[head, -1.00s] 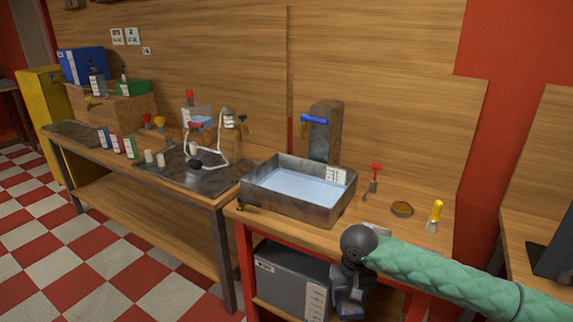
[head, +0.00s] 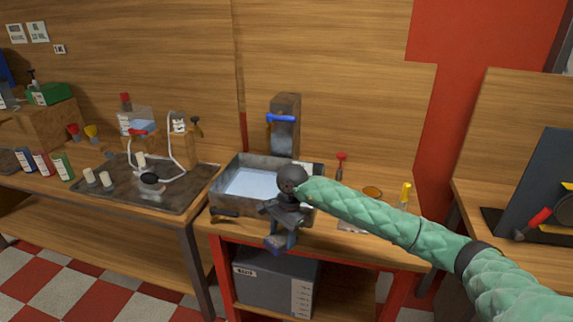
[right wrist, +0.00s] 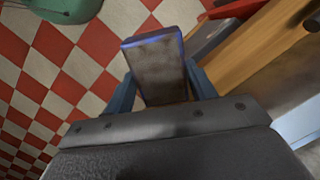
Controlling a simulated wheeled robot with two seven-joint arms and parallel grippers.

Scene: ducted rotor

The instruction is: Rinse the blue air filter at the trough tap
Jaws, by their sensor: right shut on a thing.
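My right gripper (head: 282,234) is shut on the blue air filter (head: 273,244), in front of the trough's near right side. In the right wrist view the filter (right wrist: 158,68) has a blue rim and a stained grey-brown face, and sits between the two fingers (right wrist: 160,88). The metal trough (head: 232,201) holds pale blue water (head: 250,184). The trough tap (head: 281,118) has a blue lever on a dark upright post (head: 287,140) behind the trough. My right arm hides the trough's right part. My left gripper is not in view.
The bench (head: 325,246) carries a red-topped tool (head: 340,165), an orange-brown round dish (head: 372,192) and a yellow-handled brush (head: 405,194) right of the trough. A dark-handled tool (head: 224,212) lies at its front left. A grey box (head: 275,282) stands underneath.

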